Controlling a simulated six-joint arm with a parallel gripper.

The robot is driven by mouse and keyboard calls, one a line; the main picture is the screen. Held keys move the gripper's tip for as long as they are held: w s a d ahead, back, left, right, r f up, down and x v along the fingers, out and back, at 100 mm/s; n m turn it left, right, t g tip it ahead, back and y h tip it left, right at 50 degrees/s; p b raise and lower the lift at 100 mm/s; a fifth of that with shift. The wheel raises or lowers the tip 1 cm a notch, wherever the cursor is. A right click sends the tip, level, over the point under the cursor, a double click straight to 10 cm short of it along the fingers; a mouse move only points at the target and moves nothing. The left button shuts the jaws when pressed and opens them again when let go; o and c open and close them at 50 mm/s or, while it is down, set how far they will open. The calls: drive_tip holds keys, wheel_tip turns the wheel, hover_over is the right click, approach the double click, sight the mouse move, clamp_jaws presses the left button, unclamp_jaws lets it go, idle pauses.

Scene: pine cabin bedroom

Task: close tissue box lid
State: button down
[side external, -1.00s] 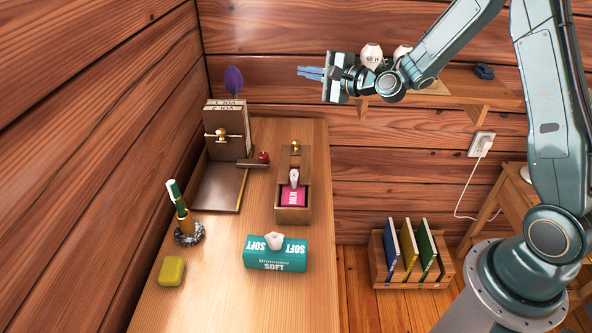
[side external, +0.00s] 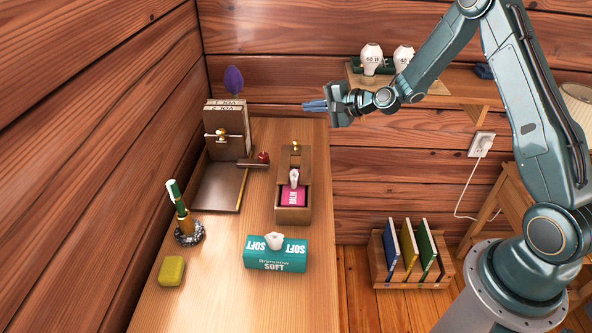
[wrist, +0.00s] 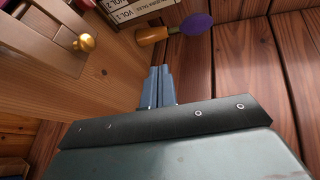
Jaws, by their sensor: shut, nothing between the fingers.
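The wooden tissue box (side external: 293,214) stands on the desk with its near part open. A pink pack (side external: 293,197) and a white tissue (side external: 294,177) show inside. Its lid (side external: 295,158), with a gold knob, is at the far end, leaving the opening uncovered; I cannot tell how it is joined. In the wrist view the gold knob (wrist: 84,43) shows at upper left. My gripper (side external: 304,106) is shut and empty, in the air above and beyond the box, pointing left. Its blue fingers (wrist: 158,71) lie together in the wrist view.
A green SOFT pack (side external: 275,254), yellow block (side external: 171,271) and pen holder (side external: 189,234) are nearer. A shelf with bulbs (side external: 372,57) is right.

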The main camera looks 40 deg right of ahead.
drive_tip(key=d+f+y, duration=0.1)
drive_tip(key=f, duration=0.2)
drive_tip(key=s+d+f+n+y, duration=0.1)
drive_tip(key=f+y, duration=0.1)
drive_tip(key=f, duration=0.1)
drive_tip(key=s+d+f+n+g+y, duration=0.1)
drive_tip(key=d+f, duration=0.1)
drive_tip(key=f, duration=0.1)
drive_tip(key=shift+y, duration=0.3)
drive_tip(key=shift+s+d+n+y, duration=0.3)
drive_tip(key=shift+s+d+y, duration=0.35)
drive_tip(key=shift+s+y, duration=0.4)
drive_tip(key=shift+w, duration=0.15)
drive_tip(key=x, duration=1)
drive_tip(key=shift+s+a+r, duration=0.2)
drive_tip(key=shift+s+a, duration=0.1)
drive_tip(key=shift+s, duration=0.25)
drive_tip(key=shift+s+a+r, duration=0.2)
drive_tip(key=shift+s+a, duration=0.1)
drive_tip(key=shift+s, duration=0.25)
drive_tip(key=shift+s+a+r, duration=0.25)
drive_tip(key=shift+s+a, duration=0.05)
drive_tip(key=shift+s, duration=0.2)
drive_tip(key=shift+s+a, duration=0.1)
